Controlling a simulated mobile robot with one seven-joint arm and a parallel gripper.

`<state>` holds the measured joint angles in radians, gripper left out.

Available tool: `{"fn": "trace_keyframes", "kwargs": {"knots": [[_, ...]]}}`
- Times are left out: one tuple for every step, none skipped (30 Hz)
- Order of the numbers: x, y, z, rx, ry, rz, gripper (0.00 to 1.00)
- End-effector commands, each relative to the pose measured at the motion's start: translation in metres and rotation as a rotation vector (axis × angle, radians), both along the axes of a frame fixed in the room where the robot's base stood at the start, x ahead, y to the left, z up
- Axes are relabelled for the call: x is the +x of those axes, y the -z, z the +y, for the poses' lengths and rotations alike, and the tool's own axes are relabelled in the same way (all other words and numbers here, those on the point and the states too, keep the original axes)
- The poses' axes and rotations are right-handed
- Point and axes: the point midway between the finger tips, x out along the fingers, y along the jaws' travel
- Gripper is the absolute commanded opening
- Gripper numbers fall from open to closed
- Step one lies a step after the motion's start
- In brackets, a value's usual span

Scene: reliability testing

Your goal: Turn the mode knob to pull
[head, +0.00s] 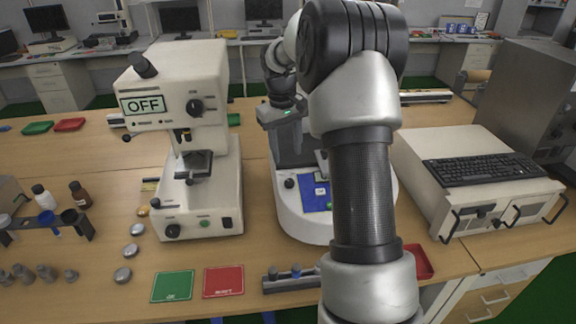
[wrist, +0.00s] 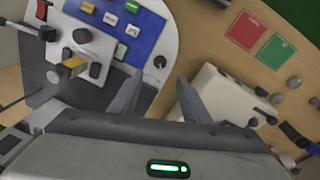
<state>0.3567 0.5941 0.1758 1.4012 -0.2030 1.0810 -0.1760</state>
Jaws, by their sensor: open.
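A white machine with an "OFF" display (head: 144,105) stands left of centre. A black knob (head: 195,107) is on its head, right of the display. A second machine, with a round white base and a blue panel (head: 317,195), stands behind my arm. A dark knob (head: 289,183) sits left of that panel and also shows in the wrist view (wrist: 160,61). No readable label shows which knob is the mode knob. My gripper (wrist: 158,80) is open and empty above the blue-panel machine, with no contact visible. My arm hides part of that machine.
A green card (head: 173,286) and a red card (head: 223,281) lie at the table's front. A beige case with a keyboard (head: 480,168) stands on the right. Round metal pieces (head: 130,250) and a bottle rack (head: 50,225) are on the left.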

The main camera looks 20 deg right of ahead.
Motion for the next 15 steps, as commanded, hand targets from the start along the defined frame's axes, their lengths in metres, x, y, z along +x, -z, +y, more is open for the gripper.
{"fn": "trace_keyframes", "kwargs": {"knots": [[0.000, -0.014, 0.001, -0.002, 0.000, -0.004, 0.43], [0.000, -0.020, 0.001, -0.002, 0.001, -0.004, 0.43], [-0.001, -0.027, 0.002, -0.002, 0.000, -0.003, 0.43], [-0.002, -0.032, 0.003, -0.002, 0.000, -0.002, 0.43], [-0.002, -0.037, 0.003, -0.002, 0.000, -0.002, 0.43], [-0.002, -0.043, 0.004, -0.002, 0.000, -0.003, 0.43], [-0.002, -0.047, 0.004, -0.002, 0.000, -0.002, 0.43], [-0.003, -0.050, 0.005, -0.001, -0.001, -0.001, 0.43], [-0.003, -0.053, 0.005, -0.001, -0.001, -0.001, 0.43], [-0.003, -0.055, 0.005, -0.001, -0.001, -0.001, 0.43], [-0.003, -0.056, 0.006, 0.000, -0.001, 0.000, 0.43], [-0.003, -0.058, 0.006, 0.000, -0.001, 0.000, 0.43], [-0.004, -0.059, 0.006, 0.000, -0.001, 0.000, 0.43], [-0.004, -0.059, 0.006, 0.000, -0.001, 0.001, 0.43], [-0.004, -0.060, 0.006, 0.000, -0.001, 0.001, 0.43]]}}
